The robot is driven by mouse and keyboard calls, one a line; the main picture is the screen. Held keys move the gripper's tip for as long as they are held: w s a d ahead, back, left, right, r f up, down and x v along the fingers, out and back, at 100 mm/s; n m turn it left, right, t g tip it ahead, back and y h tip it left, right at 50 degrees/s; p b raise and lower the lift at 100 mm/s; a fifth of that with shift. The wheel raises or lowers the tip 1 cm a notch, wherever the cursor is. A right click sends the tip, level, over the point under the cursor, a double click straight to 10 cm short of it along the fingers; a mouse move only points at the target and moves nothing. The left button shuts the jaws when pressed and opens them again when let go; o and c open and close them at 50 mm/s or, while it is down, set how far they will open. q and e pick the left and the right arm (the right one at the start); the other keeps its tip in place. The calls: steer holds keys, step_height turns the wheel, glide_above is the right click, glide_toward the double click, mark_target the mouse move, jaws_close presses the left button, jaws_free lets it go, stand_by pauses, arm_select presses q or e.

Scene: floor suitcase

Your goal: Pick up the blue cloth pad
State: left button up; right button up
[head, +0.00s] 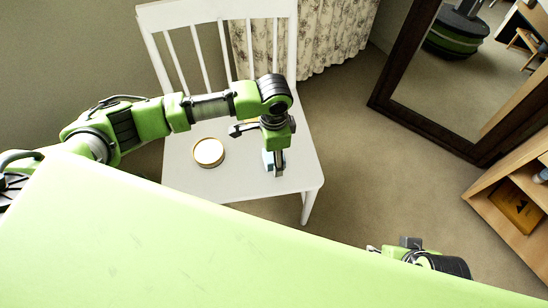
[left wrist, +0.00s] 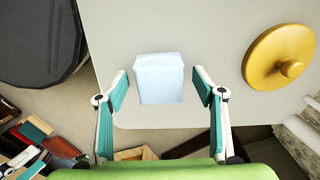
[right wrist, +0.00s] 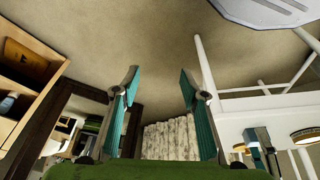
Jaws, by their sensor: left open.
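The blue cloth pad (left wrist: 160,77) is a pale blue, block-like piece on the white chair seat (left wrist: 215,25), near its edge. It lies between the spread fingers of my left gripper (left wrist: 162,90), with a gap on each side. In the head view my left gripper (head: 276,168) points down over the right part of the seat and hides most of the pad (head: 267,158). My right gripper (right wrist: 160,80) is open and empty, away from the chair. In the head view it is partly hidden behind my green body at lower right.
A round gold-rimmed lidded object (head: 208,152) sits on the seat left of my left gripper; its gold knobbed top (left wrist: 280,58) shows in the left wrist view. The chair back (head: 215,45) stands behind. A dark-framed mirror (head: 470,80) and wooden shelf (head: 515,195) are right; carpet between is clear.

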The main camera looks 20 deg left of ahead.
arm_select(q)
steer(key=c, duration=1.2)
steer(key=shift+r, duration=0.15)
steer(key=shift+r, duration=0.2)
step_height(320, 180, up, 3)
steer(key=shift+s+d+r+p, duration=0.1)
steer(key=shift+d+p, duration=0.05)
steer(key=shift+p, duration=0.8)
steer(key=s+d+r+p, duration=0.1)
steer(key=s+d+r, duration=0.1)
steer(key=s+r, duration=0.1)
steer(key=s+d+r+p, duration=0.2)
steer(key=s+r, duration=0.1)
steer(key=s, duration=0.2)
steer(key=s+d+r+p, duration=0.1)
steer(key=s+d+r, duration=0.2)
steer(key=s, duration=0.1)
arm_select(e)
steer(key=s+f+g, duration=0.1)
steer(key=s+f, duration=0.2)
steer(key=f, duration=1.7)
steer(key=shift+f, duration=0.4)
arm_select(q)
steer(key=shift+a, duration=0.1)
arm_select(e)
steer(key=shift+s+d, duration=0.1)
